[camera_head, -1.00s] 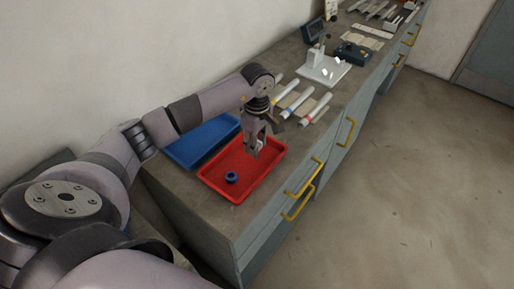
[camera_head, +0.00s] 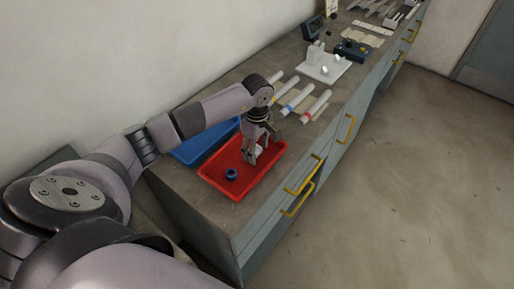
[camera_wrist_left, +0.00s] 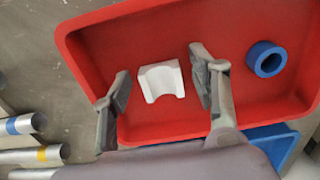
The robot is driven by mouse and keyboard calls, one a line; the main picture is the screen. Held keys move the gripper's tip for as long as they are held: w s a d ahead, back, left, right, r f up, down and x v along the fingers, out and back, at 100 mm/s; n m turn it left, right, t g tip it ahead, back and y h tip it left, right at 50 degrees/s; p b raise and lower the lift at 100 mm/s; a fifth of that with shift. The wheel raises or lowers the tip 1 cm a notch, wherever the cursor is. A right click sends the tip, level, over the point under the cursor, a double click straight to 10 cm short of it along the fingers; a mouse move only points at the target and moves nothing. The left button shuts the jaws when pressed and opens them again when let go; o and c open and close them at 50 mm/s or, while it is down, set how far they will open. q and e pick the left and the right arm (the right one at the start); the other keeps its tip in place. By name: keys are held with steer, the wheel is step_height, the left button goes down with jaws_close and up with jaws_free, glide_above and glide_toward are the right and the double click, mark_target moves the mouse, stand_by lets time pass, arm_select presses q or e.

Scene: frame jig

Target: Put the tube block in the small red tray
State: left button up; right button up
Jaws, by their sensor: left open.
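The tube block is a small white block with a rounded notch. In the left wrist view the tube block (camera_wrist_left: 160,81) is over the floor of the red tray (camera_wrist_left: 190,20), between my left gripper's fingers, with a gap on each side. In the head view the block (camera_head: 259,149) shows partly by the fingertips, and the red tray (camera_head: 225,190) is on the bench. My left gripper (camera_head: 252,158) is open, low over the tray's far part; it also shows in the left wrist view (camera_wrist_left: 160,66). My right gripper is out of view.
A blue ring (camera_head: 231,174) lies in the red tray's near part. A blue tray (camera_head: 205,141) stands beside it, toward the wall. Several white tubes with coloured bands (camera_head: 291,104) lie beyond the trays, with a white stand (camera_head: 326,69) farther back.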

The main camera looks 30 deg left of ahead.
mark_target(257, 153)
arm_select(q)
steer(key=shift+r, duration=0.1)
steer(key=shift+r, duration=0.2)
step_height(257, 153, up, 12)
steer(key=b, duration=0.4)
steer(key=shift+f, duration=0.15)
